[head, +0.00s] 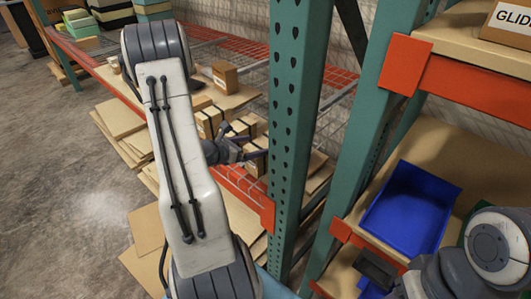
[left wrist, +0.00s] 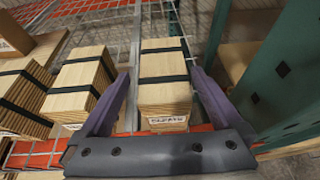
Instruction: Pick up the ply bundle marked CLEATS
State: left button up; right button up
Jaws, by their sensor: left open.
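The ply bundle marked CLEATS (left wrist: 165,85) is a stack of light wood pieces with dark straps. It lies between the two fingers of my left gripper (left wrist: 160,78) in the left wrist view. Its white label faces the palm and is partly cut off by the gripper body. My left gripper is open, one finger along each side of the bundle; contact is not clear. In the head view my left gripper (head: 256,155) is over the wire shelf and hides part of that bundle. My right arm is at the lower right; its jaw state is not clear.
Other strapped bundles (left wrist: 83,85) stand left of the marked one. A teal post (head: 292,120) rises close to the right of my left gripper. A blue bin (head: 410,210) sits on the right shelf. A cardboard box (head: 225,76) stands farther back.

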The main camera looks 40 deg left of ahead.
aim_at(262, 143)
pick_arm(q)
jog(key=p+x, duration=0.1)
jog(key=x, duration=0.3)
jog(key=shift+w+d+p, duration=0.2)
jog(key=shift+d+p, duration=0.05)
jog(key=shift+p, duration=0.15)
jog(key=shift+w+f, duration=0.15)
jog(key=shift+w, duration=0.1)
grip_shut()
